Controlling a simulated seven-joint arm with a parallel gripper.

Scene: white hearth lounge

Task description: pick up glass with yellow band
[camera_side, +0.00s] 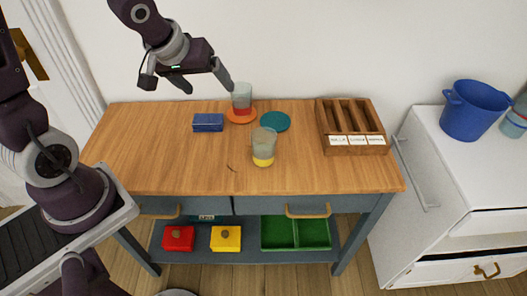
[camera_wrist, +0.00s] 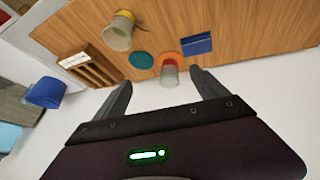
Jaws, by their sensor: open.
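The glass with the yellow band (camera_side: 263,146) stands upright on the wooden table top (camera_side: 180,170), near the middle. It also shows in the wrist view (camera_wrist: 118,32), at the upper left. A second glass, with a red band (camera_side: 242,97), stands on an orange coaster (camera_side: 238,119) farther back; the wrist view shows it too (camera_wrist: 169,75). My gripper (camera_side: 207,88) is open and empty, raised above the back edge of the table. It is apart from both glasses. In the wrist view my fingers (camera_wrist: 161,85) are spread, with the red-banded glass beyond and between them.
A teal coaster (camera_side: 276,122) lies behind the yellow-banded glass. A blue box (camera_side: 208,122) lies to the left, and a wooden divided holder (camera_side: 355,147) stands at the right. A blue pot (camera_side: 472,110) is on the white cabinet. The table's left front is mostly clear.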

